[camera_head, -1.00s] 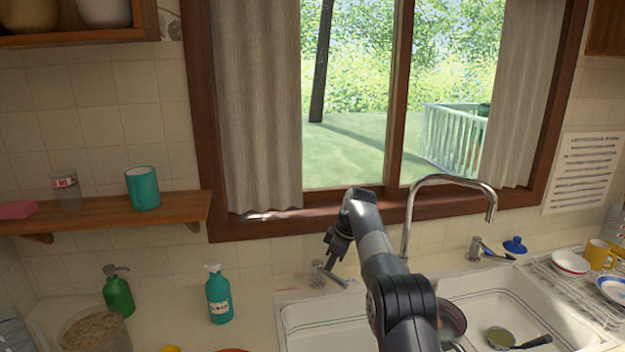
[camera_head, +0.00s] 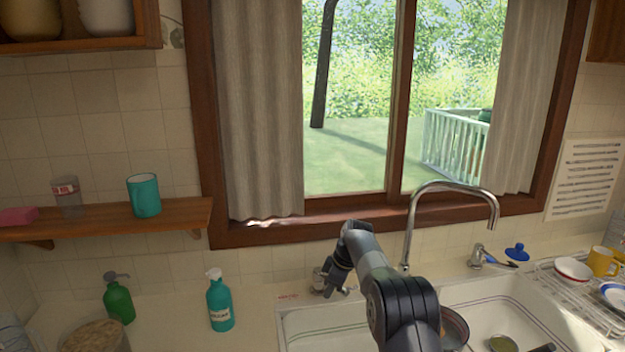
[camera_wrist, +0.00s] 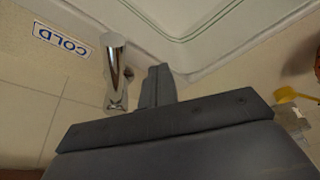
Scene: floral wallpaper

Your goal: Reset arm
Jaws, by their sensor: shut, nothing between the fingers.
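My gripper (camera_head: 330,290) is in front of the window sill, low over the back left edge of the sink (camera_head: 330,318). It points downward and its fingers are shut with nothing between them. In the wrist view the shut fingers (camera_wrist: 158,88) stand beside a chrome tap handle (camera_wrist: 116,72) and a "COLD" label (camera_wrist: 62,39). I cannot tell whether they touch the handle. My arm comes up from the bottom of the head view and hides part of the sink.
The tall chrome faucet (camera_head: 410,225) rises just right of my arm. A teal soap bottle (camera_head: 219,302) and a green pump bottle (camera_head: 118,300) stand on the counter to the left. A pan (camera_head: 453,328) is in the sink. A wooden shelf (camera_head: 110,217) holds a teal mug (camera_head: 144,195).

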